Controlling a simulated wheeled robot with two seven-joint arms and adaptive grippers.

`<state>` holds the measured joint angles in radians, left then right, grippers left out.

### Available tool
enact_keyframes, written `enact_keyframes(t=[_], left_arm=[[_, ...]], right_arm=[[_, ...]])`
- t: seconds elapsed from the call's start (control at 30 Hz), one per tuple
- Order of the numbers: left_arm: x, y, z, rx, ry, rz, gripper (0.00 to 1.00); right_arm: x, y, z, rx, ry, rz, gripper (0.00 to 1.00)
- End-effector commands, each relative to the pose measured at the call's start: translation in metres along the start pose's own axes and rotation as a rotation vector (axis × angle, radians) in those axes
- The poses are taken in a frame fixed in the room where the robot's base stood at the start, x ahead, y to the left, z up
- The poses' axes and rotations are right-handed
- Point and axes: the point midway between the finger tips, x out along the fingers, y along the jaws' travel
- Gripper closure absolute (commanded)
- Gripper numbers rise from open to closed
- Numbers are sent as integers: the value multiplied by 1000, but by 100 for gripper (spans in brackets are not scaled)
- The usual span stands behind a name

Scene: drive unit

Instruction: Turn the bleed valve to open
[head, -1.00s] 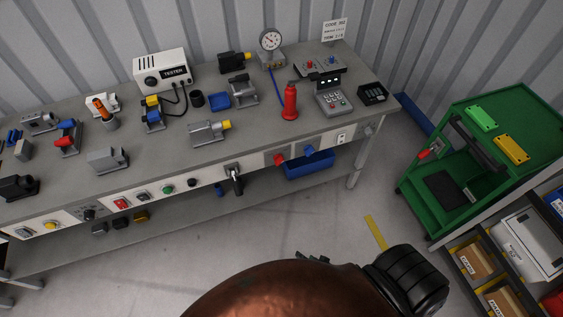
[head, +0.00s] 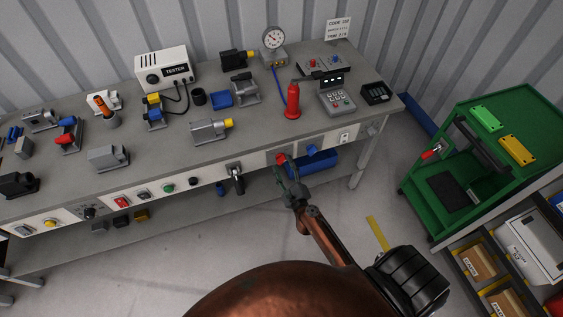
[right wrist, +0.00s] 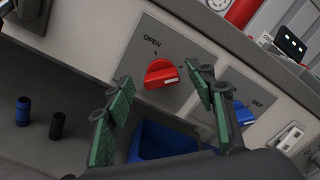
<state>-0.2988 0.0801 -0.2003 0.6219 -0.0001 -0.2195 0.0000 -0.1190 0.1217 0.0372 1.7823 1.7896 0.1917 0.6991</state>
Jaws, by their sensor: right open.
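A red valve knob (head: 281,159) sits on the front panel of the workbench. It also shows in the right wrist view (right wrist: 160,72), on a grey plate with the word OPEN above it and a small tick. The white mark on its handle points to the lower right, away from OPEN. My right gripper (head: 287,174) is open in front of the knob. In the right wrist view its green-padded fingers (right wrist: 160,92) stand on either side of the knob, apparently apart from it. My left gripper is out of view.
A blue knob (head: 313,150) sits right of the red one, partly behind a finger in the wrist view. A blue bin (head: 322,164) is below the panel. A black-handled lever (head: 235,178) is to the left. A green cart (head: 420,205) stands at right.

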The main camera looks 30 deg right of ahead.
Motion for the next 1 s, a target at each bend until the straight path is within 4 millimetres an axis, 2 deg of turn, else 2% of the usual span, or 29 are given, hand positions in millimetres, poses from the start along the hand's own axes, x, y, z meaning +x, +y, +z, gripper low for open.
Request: enact_keyframes(t=[0.1, 0.2, 0.53, 1.0], left_arm=[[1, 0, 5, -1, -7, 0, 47], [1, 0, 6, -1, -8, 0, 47], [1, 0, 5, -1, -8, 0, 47], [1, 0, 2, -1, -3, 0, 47]], right_arm=[[15, 0, 0, -1, -1, 0, 49], [22, 0, -1, -3, 0, 0, 49], [25, 0, -1, -2, 1, 1, 50], [24, 1, 0, -3, 0, 1, 82]])
